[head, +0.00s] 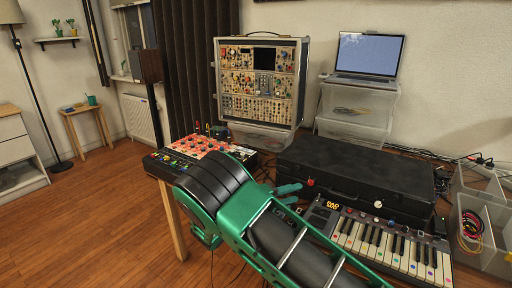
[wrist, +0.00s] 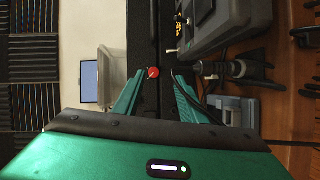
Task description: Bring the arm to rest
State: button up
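My arm (head: 285,235), green and black, reaches from the lower right of the head view over the desk area, bent at a black joint. The green fingers of my gripper (head: 288,190) show behind the arm, close to the front of a long black case (head: 360,170); the rest of the gripper is hidden there. In the wrist view the two fingers of my gripper (wrist: 158,82) are spread apart with nothing held between them. A red knob (wrist: 153,72) on the black case shows beyond the gap; whether the fingers touch the case, I cannot tell.
A keyboard (head: 380,240) lies right of my arm, a red-topped synth (head: 200,150) left of it. A modular rack (head: 262,82) and a laptop (head: 368,55) on clear drawers stand behind. A clear bin (head: 480,225) with cables is at right. Wooden floor (head: 100,215) at left is free.

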jog(key=d+g+y, duration=0.1)
jog(key=d, duration=0.2)
jog(key=s+d+r+m+g+y, duration=0.1)
jog(key=d, duration=0.2)
jog(key=s+d+m+g+y, duration=0.1)
jog(key=d, duration=0.2)
jog(key=shift+s+d+r+g+y, duration=0.2)
jog(key=shift+d+r+g+y, duration=0.1)
jog(key=shift+r+g, duration=0.1)
jog(key=s+d+r+m+y, duration=0.1)
jog(key=s+r+y, duration=0.5)
jog(key=s, duration=0.7)
jog(key=s+d+r+m+y, duration=0.15)
jog(key=s+r+y, duration=0.45)
jog(key=s, duration=0.7)
jog(key=s+d+m+g, duration=0.2)
jog(key=s+d, duration=0.3)
jog(key=s, duration=0.3)
jog(key=s+d+f+m+g, duration=0.1)
jog(key=s+d+m+g, duration=0.1)
jog(key=s+d+m, duration=0.2)
jog(key=s+d, duration=0.2)
jog(key=s, duration=0.2)
jog(key=shift+s+f+h, duration=0.25)
jog(key=shift+s+h, duration=0.05)
jog(key=shift+h, duration=0.1)
jog(key=shift+m, duration=0.25)
